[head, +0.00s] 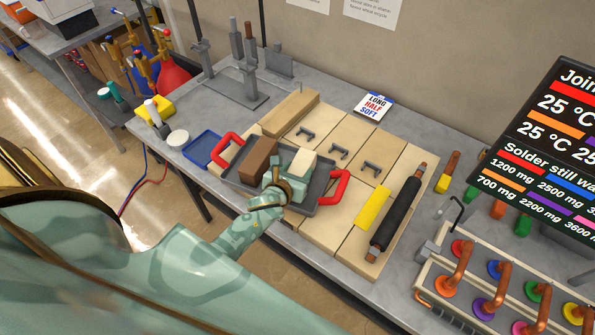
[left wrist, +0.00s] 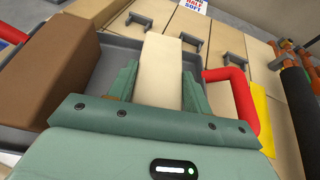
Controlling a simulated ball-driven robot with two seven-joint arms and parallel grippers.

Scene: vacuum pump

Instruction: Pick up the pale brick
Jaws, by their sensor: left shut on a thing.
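The pale brick (head: 301,164) is between the fingers of my left gripper (head: 289,176), above or in a dark grey tray (head: 326,196) with red handles. In the left wrist view the pale brick (left wrist: 158,72) stands between the two green fingers of the gripper (left wrist: 156,85), which is shut on it. A brown brick (head: 259,160) is in the tray to the left of the pale one. It also shows large in the left wrist view (left wrist: 50,72). I cannot tell whether the pale brick still touches the tray floor. My right gripper is not in view.
Wooden boards (head: 345,137) with dark handles lie behind the tray. A yellow block (head: 372,208) and a black roller (head: 397,214) lie to its right. A blue tray (head: 202,148) sits to its left. A pipe rack (head: 500,285) and a screen (head: 560,130) are at the right.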

